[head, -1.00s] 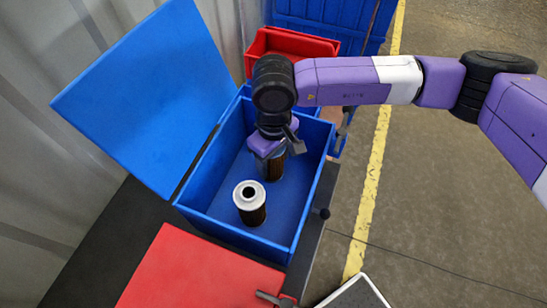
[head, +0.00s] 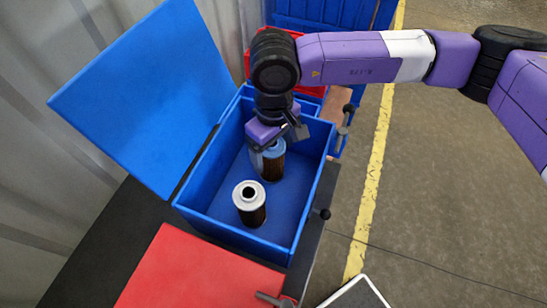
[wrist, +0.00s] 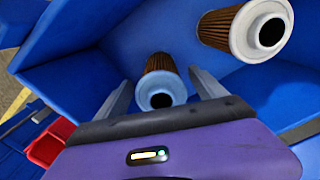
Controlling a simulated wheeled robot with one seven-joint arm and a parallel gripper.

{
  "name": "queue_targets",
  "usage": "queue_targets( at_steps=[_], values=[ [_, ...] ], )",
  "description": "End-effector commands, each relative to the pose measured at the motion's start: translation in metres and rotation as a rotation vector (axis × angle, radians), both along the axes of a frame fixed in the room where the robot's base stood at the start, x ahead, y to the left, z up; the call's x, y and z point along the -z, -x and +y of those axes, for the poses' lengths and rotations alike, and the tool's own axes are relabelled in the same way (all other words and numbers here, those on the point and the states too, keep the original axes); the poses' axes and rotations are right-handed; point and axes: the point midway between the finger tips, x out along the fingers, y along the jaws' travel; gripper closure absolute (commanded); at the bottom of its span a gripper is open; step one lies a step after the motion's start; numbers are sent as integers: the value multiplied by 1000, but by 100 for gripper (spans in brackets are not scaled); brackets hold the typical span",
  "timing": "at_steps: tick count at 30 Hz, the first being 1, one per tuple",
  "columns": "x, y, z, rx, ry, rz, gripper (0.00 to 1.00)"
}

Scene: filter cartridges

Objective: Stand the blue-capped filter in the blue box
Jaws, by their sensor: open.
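The blue-capped filter (head: 272,162) stands upright in the blue box (head: 193,196), toward its back. Its light blue cap also shows in the wrist view (wrist: 160,90), between my two fingers. My gripper (head: 274,134) is open, just above the filter's cap, with a finger on either side and apart from it. A second filter with a white cap (head: 249,204) stands upright in the box in front of it, and shows at the upper right of the wrist view (wrist: 258,28). My gripper hides part of the blue cap in the head view.
The box's blue lid (head: 140,95) stands open at the left. A red lid or panel (head: 195,275) lies in front. A red bin (head: 312,91) is behind.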

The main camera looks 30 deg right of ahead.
Motion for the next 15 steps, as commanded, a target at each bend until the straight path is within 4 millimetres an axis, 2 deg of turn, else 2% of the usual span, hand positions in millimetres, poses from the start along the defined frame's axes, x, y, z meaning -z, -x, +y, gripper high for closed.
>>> queue_targets(
  at_steps=[3, 7, 12, 15],
  values=[
    [-26, -1, -1, -2, 4, -4, 19],
    [-50, 0, 0, -2, 3, -4, 19],
    [-71, 0, 0, 0, 2, -1, 19],
    [-76, 0, 0, 0, 1, 0, 19]
  ],
)
